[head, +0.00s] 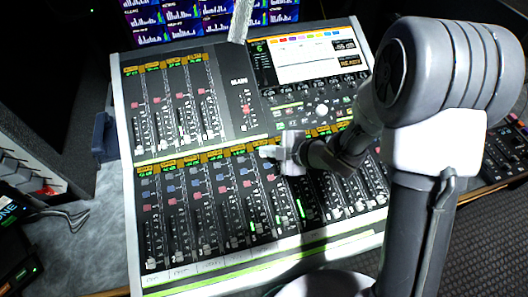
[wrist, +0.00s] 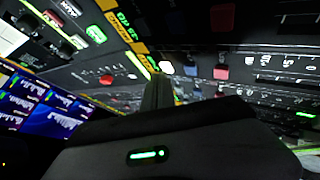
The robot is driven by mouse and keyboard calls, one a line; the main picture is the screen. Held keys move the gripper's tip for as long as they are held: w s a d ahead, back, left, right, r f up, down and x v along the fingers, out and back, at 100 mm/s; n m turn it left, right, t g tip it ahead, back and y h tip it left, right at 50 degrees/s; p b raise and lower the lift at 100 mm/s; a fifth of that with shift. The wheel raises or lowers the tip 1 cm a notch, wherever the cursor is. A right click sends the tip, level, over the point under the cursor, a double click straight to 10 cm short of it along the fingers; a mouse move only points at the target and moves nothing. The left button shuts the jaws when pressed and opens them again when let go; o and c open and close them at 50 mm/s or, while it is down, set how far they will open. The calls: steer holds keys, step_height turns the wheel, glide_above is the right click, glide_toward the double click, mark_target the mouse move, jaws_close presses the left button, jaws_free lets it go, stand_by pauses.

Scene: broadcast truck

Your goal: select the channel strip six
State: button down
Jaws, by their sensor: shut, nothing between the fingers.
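The mixing console (head: 122,110) fills the middle of the head view, with a lower row of channel strips. Counting from the left, channel strip six (head: 275,205) appears to run below my gripper (head: 268,152). Its top is partly hidden by the gripper. My gripper is shut and empty, pointing at the upper buttons of that row. In the wrist view, the dark fingers (wrist: 158,92) end close to a lit white button (wrist: 166,67). I cannot tell whether they touch it. Blue (wrist: 191,70) and red (wrist: 222,73) buttons lie to its right.
The console screen (head: 308,58) is lit, with a green figure that looks like 6 at its left. An upper bank of strips (head: 175,100) is at the back left. Monitors (head: 190,18) stand behind. Another control panel (head: 505,150) is at the right.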

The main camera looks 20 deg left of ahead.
mark_target(268, 161)
steer(key=shift+r+p, duration=0.3)
steer(key=shift+r, duration=0.3)
steer(key=r+p, duration=0.2)
steer(key=r, duration=0.1)
steer(key=r+p, duration=0.2)
steer(key=shift+s+d, duration=0.25)
steer(key=shift+s, duration=0.1)
stand_by(0.3)
